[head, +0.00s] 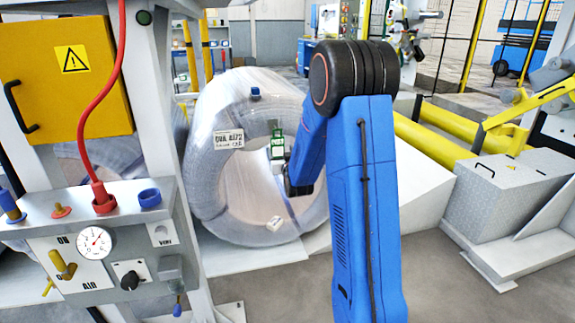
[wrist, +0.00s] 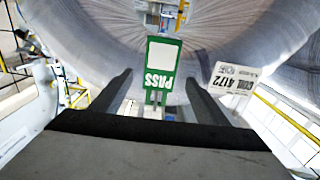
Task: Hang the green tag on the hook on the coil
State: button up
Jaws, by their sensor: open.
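The green tag (wrist: 163,68), marked PASS, shows upside down in the wrist view, in the gap between my fingertips and in front of the coil. In the head view the tag (head: 277,145) is small and upright against the coil's inner opening. My gripper (wrist: 160,82) is open, with a finger on each side of the tag in the picture and no visible contact. The large wrapped coil (head: 212,185) stands upright behind it. The hook is not clear; small blue and metal parts show at both ends of the tag, and I cannot tell whether it hangs there.
A white label (head: 228,140) is on the coil's face, and a blue piece (head: 255,93) is on its upper rim. A control panel (head: 95,242) with a red hose stands at left. Yellow rollers (head: 435,140) and a grey metal box (head: 505,195) stand at right.

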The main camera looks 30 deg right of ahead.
jog(key=s+a+n+g+y, duration=0.1)
jog(key=s+a+g, duration=0.3)
jog(key=s, duration=1.3)
jog(key=s+a+r+n+g+y, duration=0.1)
jog(key=s+a+g, duration=0.3)
jog(key=s+a, duration=0.6)
jog(key=s+a+r+n+g+y, duration=0.1)
jog(key=s+a+g+y, duration=0.2)
jog(key=s, duration=2.1)
jog(key=a+g, duration=0.1)
jog(key=a, duration=0.4)
jog(key=shift+s+r+g, duration=0.15)
jog(key=shift+s+g, duration=0.15)
jog(key=shift+s, duration=0.05)
